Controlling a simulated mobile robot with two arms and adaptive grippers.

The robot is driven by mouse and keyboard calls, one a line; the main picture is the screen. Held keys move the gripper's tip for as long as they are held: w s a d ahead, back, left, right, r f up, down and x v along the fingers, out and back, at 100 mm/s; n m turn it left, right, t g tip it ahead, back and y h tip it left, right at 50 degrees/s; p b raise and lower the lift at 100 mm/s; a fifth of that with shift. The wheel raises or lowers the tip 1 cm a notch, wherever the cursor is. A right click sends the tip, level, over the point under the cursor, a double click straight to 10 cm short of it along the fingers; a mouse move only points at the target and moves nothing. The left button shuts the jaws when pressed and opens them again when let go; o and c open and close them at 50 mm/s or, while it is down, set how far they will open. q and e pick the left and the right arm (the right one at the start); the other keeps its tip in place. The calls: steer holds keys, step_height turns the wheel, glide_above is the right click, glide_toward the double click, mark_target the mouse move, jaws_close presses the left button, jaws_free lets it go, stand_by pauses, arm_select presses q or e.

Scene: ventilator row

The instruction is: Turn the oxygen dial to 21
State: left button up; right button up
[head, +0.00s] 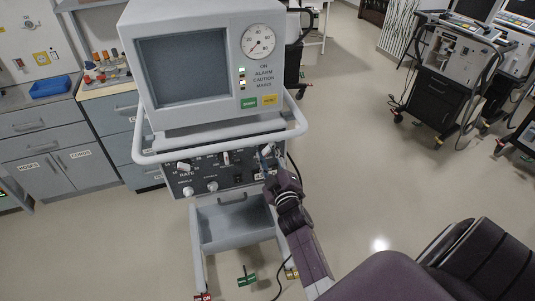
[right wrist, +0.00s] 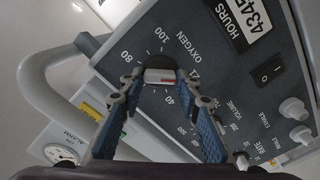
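The oxygen dial (right wrist: 160,68) is a dark round knob with a pale bar across it, on the ventilator's dark front panel. In the right wrist view, 80, 100 and 40 show around it; the 21 mark is partly covered by a finger. I cannot tell exactly where the dial points. My right gripper (right wrist: 160,84) is open, with its blue-padded fingers on either side of the dial bar, close to it. In the head view my right gripper (head: 267,162) is at the right end of the panel (head: 213,184) and partly hides the dial. My left gripper is not in view.
The ventilator's monitor (head: 187,65) and a pale curved rail (head: 215,150) are above the panel. White knobs and a black switch (right wrist: 271,72) sit beside the dial. Cabinets (head: 55,150) stand at left, other machines (head: 450,75) at right. Floor between is clear.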

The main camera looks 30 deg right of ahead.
steer(key=o, duration=0.3)
steer(key=shift+s, duration=0.1)
steer(key=v, duration=0.7)
steer(key=shift+s+a+f, duration=0.1)
steer(key=shift+a, duration=0.05)
stand_by(0.3)
